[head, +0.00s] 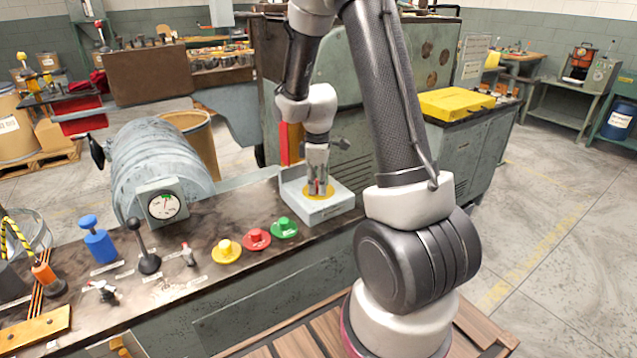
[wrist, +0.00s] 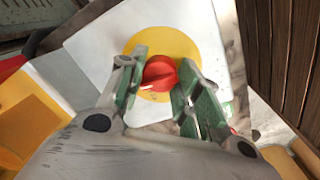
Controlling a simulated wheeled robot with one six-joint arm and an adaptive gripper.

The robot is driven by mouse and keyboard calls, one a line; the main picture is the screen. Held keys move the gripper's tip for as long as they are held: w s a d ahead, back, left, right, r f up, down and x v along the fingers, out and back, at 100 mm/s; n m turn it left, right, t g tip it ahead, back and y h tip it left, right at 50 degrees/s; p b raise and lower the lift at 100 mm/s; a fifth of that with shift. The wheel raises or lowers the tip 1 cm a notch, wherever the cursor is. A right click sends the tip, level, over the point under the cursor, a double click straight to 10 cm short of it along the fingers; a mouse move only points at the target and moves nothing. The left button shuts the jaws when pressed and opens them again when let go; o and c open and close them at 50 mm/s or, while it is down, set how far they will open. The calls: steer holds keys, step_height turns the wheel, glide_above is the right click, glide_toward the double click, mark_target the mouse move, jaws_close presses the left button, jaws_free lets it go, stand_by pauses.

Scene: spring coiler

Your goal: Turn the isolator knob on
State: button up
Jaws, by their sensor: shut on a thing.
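The isolator knob (wrist: 159,73) is red with a white pointer mark. It sits on a round yellow plate (wrist: 160,42) on the top of a light grey box (head: 330,208). My gripper (wrist: 157,80) comes down from above in the wrist view, with its two green-padded fingers on either side of the knob and shut on it. In the head view my gripper (head: 318,188) stands over the yellow plate (head: 329,192) and hides most of the knob. The knob's pointer mark faces the lower left in the wrist view.
Green (head: 284,228), red (head: 257,239) and yellow (head: 227,251) buttons line the bench just left of the box. A black-handled lever (head: 148,262), a blue-topped control (head: 98,240) and a gauge (head: 164,206) stand farther left. A red and yellow panel (head: 290,143) rises behind the box.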

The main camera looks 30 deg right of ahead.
steer(key=shift+m, duration=0.5)
steer(key=m, duration=0.2)
steer(key=shift+m, duration=2.1)
steer(key=o, duration=1)
steer(key=shift+a, duration=0.1)
steer(key=shift+o, duration=0.2)
